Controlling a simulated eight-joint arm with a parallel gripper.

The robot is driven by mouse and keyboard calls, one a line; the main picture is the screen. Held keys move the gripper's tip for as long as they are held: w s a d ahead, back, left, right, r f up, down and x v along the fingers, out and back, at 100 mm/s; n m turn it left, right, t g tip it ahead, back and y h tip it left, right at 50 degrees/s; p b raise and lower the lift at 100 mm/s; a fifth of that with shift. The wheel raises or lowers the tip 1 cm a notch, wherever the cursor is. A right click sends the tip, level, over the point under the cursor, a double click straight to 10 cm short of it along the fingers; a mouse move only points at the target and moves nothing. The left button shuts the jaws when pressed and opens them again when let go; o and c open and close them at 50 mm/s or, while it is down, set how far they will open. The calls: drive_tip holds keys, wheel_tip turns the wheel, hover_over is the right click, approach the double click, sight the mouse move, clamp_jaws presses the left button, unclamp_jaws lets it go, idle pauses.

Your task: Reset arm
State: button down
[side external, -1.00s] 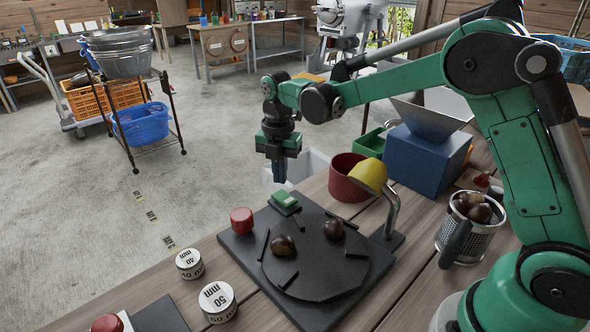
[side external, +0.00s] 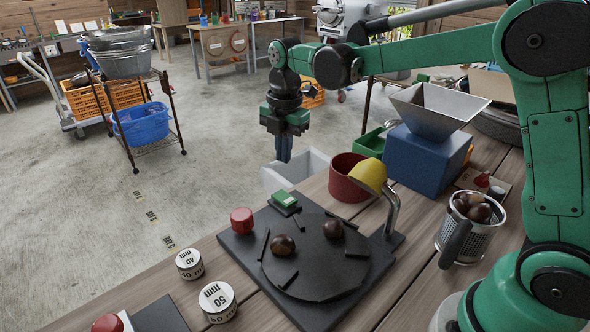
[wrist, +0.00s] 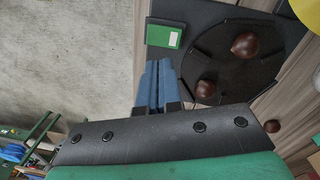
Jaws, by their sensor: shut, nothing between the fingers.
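My gripper (side external: 284,156) hangs with its blue fingers pointing down, shut and empty, in the air above the far edge of the bench near the white bin (side external: 312,165). In the wrist view its blue fingers (wrist: 157,86) are together. Two brown chestnuts, one nearer (side external: 282,245) and one farther (side external: 333,229), lie on the dark round plate (side external: 318,280) of the black board. They also show in the wrist view, one upper (wrist: 244,44) and one lower (wrist: 206,88).
A red pot (side external: 343,185) with a yellow cup (side external: 368,175) on a bent metal arm stands near the gripper. A blue box with a metal hopper (side external: 425,108) is behind. A perforated metal cup (side external: 483,240) holds chestnuts. A red knob (side external: 242,221) and two white gauges (side external: 218,300) are in front.

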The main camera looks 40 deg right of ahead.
drive_tip(key=s+r+m+t, duration=0.1)
drive_tip(key=s+m+t, duration=0.5)
drive_tip(key=s+m, duration=0.7)
drive_tip(key=m, duration=0.8)
drive_tip(key=shift+s+d+m, duration=0.2)
drive_tip(key=shift+s+m, duration=0.05)
drive_tip(key=shift+m, duration=0.05)
drive_tip(key=shift+r, duration=0.1)
wheel_tip(320, 180, up, 4)
drive_tip(key=r+n+g, duration=0.1)
drive_tip(key=n+g, duration=0.6)
drive_tip(key=n, duration=1.1)
hover_over(289, 200)
drive_tip(key=shift+w+f, duration=0.1)
drive_tip(key=shift+f, duration=0.15)
wheel_tip(289, 200, down, 14)
